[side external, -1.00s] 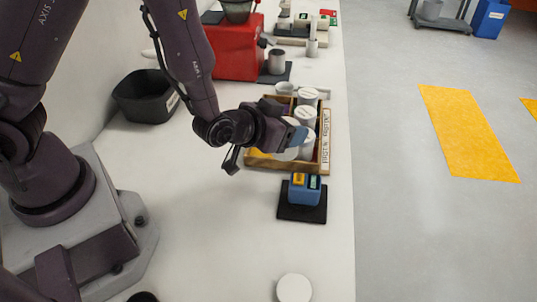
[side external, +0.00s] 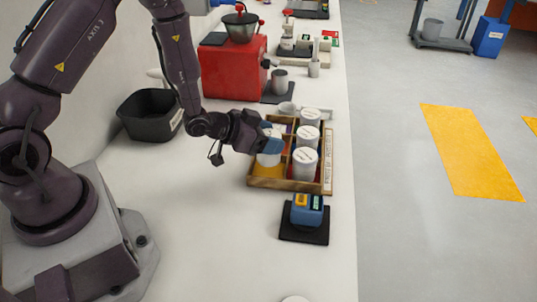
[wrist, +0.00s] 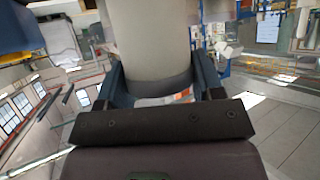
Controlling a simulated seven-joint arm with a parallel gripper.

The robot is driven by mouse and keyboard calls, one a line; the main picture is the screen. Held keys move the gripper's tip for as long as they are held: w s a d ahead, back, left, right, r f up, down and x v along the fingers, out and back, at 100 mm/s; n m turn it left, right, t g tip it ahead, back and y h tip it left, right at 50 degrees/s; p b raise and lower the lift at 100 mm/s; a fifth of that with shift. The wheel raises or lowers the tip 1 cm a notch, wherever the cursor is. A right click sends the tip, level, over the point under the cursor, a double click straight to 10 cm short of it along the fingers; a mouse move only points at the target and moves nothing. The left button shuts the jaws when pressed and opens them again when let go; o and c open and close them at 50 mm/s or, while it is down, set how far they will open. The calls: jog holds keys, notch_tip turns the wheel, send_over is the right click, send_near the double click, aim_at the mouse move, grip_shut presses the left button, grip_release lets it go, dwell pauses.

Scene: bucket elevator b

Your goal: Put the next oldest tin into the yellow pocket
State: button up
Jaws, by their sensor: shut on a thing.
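My gripper (side external: 268,138) is shut on a pale tin (side external: 268,160), held upright at the left front of a wooden tray (side external: 262,184). The tin also fills the upper middle of the wrist view (wrist: 155,45), between the fingers. The yellow pocket (side external: 266,172) is the tray's front left compartment. Its floor shows just below the tin, and I cannot tell whether the tin touches it. White-lidded tins stand in the tray's right column: a front one (side external: 305,163), a middle one (side external: 307,136) and a back one (side external: 310,117). Their lid writing is too small to read.
A blue device (side external: 306,210) on a black pad stands in front of the tray. A black bin (side external: 150,118) is to the left. A red machine (side external: 233,68) and a grey cup (side external: 280,80) stand behind. The front bench is largely clear.

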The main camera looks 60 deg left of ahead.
aim_at(263, 160)
jog(key=shift+f, duration=2)
jog(key=shift+f, duration=0.15)
jog(key=o, duration=1)
